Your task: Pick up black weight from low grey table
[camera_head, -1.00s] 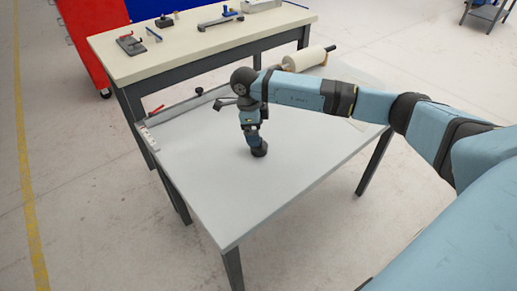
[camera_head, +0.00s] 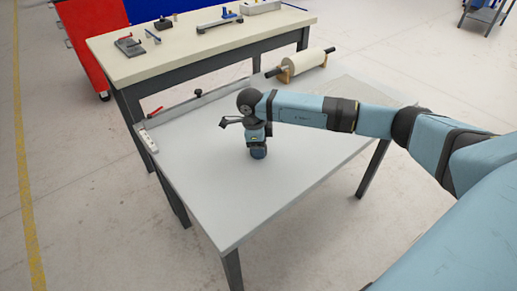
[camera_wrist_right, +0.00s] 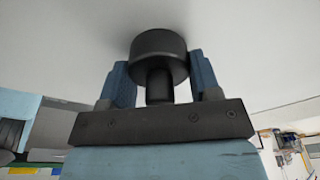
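The low grey table (camera_head: 215,190) stands in front of me. In the right wrist view the black weight (camera_wrist_right: 159,58) is a dark round block with a narrower stem facing my gripper. My right gripper (camera_wrist_right: 162,72) has its two blue fingers apart, one on each side of the weight. Whether they touch its sides I cannot tell. In the head view my right gripper (camera_head: 258,152) points down at the middle of the tabletop. Its fingers and wrist hide the weight there. My left gripper is out of view.
A roller on a wooden stand (camera_head: 301,66) sits at the table's far right. A long metal bar (camera_head: 190,104) and a white strip (camera_head: 148,138) lie along its far left edges. A higher bench (camera_head: 150,67) with tools stands behind. The front tabletop is clear.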

